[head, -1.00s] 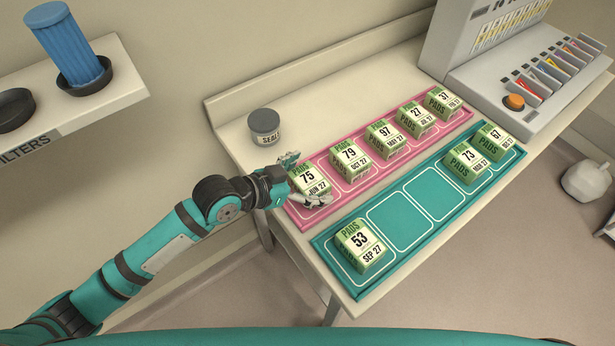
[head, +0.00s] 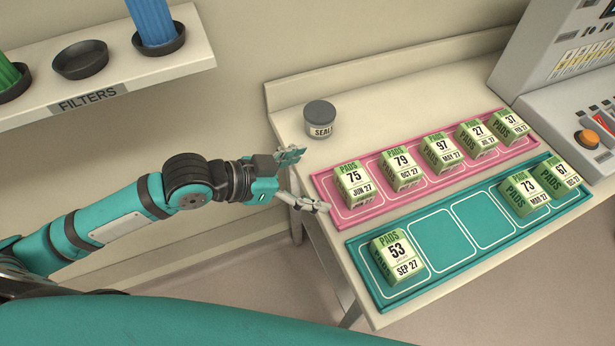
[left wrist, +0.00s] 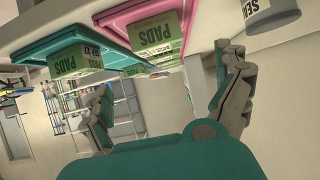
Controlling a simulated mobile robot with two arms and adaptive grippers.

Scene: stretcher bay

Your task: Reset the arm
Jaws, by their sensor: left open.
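My left arm comes in from the left in the head view. My left gripper (head: 306,180) is open and empty, just left of the pads box marked 75 (head: 354,184) and apart from it. That box stands at the left end of the pink mat (head: 361,214). The left wrist view also shows my open left gripper (left wrist: 165,100), with nothing between its fingers, and pads boxes (left wrist: 157,45) beyond. The pads box marked 53 (head: 397,257) stands at the left end of the teal mat (head: 443,270). My right gripper is not in view.
A grey seal jar (head: 320,119) stands at the table's back left. More pads boxes (head: 441,155) stand on both mats. A filter shelf (head: 130,82) hangs at upper left. A machine with an orange knob (head: 587,139) is at right.

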